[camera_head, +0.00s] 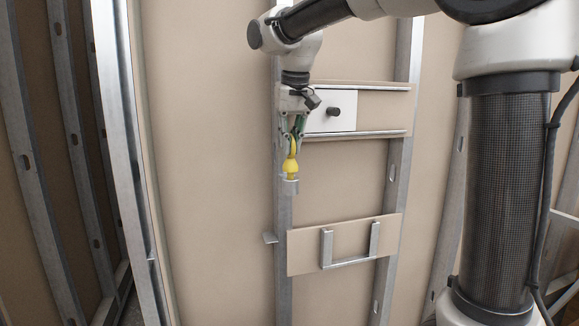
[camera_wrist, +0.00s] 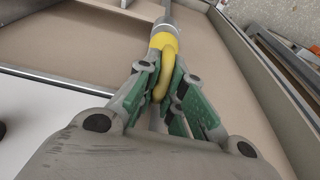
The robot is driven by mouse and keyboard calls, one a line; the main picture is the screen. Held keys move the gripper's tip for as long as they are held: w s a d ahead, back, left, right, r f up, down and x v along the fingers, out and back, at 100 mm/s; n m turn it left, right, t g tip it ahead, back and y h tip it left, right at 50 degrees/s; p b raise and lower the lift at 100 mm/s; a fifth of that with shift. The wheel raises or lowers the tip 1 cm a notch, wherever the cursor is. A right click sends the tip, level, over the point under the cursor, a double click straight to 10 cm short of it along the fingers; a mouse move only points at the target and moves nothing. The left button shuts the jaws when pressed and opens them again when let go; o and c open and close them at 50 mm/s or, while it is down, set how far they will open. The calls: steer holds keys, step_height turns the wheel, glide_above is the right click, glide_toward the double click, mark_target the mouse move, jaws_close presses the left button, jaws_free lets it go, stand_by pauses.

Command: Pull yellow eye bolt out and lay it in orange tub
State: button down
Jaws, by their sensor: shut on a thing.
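The yellow eye bolt (camera_head: 291,167) stands upright at a grey metal socket (camera_head: 291,185) fixed to the wall stud. My gripper (camera_head: 295,141) points down from above and is shut on the ring of the eye bolt. In the wrist view, the green finger pads of my gripper (camera_wrist: 172,95) sit on both sides of the yellow ring (camera_wrist: 165,60), and the grey socket (camera_wrist: 165,18) shows just beyond it. I cannot tell how deep the bolt sits in the socket. I cannot make out an orange tub in either view.
A white plate with a dark knob (camera_head: 333,111) is on the wall beside my gripper. A lower board (camera_head: 305,262) carries a U-shaped metal bracket (camera_head: 350,263). A small metal tab (camera_head: 270,237) sticks out left of the stud. Metal studs (camera_head: 122,120) frame the beige wall.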

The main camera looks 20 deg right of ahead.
steer(key=shift+w+v, duration=0.15)
steer(key=shift+v, duration=0.45)
steer(key=shift+w+v, duration=0.15)
steer(key=shift+v, duration=0.45)
steer(key=shift+s+r, duration=0.1)
